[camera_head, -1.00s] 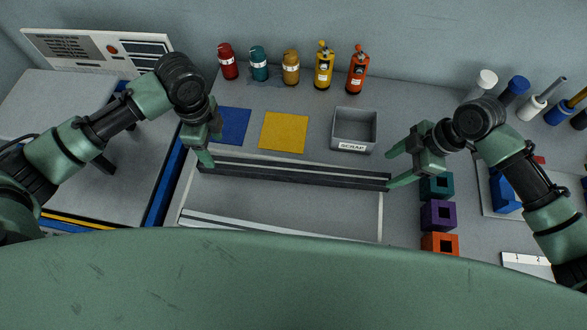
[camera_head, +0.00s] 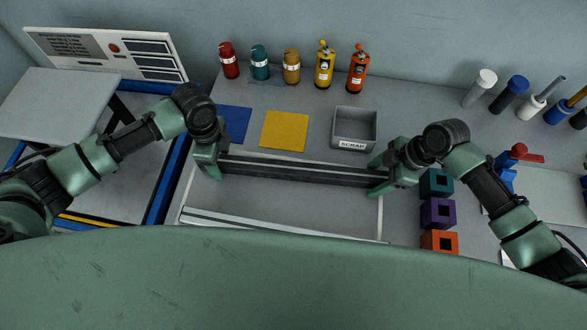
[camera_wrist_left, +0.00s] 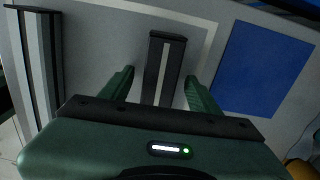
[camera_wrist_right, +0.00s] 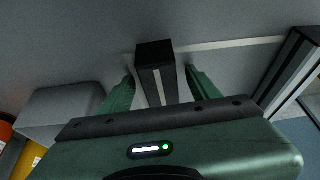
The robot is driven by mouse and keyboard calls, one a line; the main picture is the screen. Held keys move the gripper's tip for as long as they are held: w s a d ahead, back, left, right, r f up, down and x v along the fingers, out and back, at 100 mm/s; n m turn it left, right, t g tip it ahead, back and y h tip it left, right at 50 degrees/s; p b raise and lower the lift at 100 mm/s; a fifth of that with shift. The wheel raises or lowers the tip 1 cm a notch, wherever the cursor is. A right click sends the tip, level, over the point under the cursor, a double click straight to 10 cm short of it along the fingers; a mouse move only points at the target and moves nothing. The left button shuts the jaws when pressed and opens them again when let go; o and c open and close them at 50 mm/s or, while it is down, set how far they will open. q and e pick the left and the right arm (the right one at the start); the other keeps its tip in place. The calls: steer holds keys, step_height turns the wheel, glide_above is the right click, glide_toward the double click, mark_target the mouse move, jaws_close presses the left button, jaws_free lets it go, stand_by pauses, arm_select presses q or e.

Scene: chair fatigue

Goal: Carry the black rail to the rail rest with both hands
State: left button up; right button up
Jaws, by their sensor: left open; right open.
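The black rail (camera_head: 300,172) lies across the bench, a light stripe along its top. Its two ends are partly hidden by my grippers in the head view. My left gripper (camera_head: 208,168) is open at the rail's left end; in the left wrist view the rail's end (camera_wrist_left: 165,65) lies between the two spread fingers, with gaps beside it. My right gripper (camera_head: 382,176) is open at the right end; in the right wrist view the rail's end (camera_wrist_right: 157,72) lies between its fingers. I cannot tell for certain which thing is the rail rest.
A pale silver rail (camera_head: 280,228) lies nearer me, partly hidden by my body. Behind the black rail are a blue mat (camera_head: 237,122), a yellow mat (camera_head: 285,131) and a grey scrap bin (camera_head: 354,128). Teal (camera_head: 437,182), purple (camera_head: 437,213) and orange (camera_head: 440,242) blocks stand at right.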

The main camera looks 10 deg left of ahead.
arm_select(q)
jaws_close()
arm_select(e)
jaws_close()
arm_select(q)
steer(key=shift+r, duration=0.1)
stand_by(1.1)
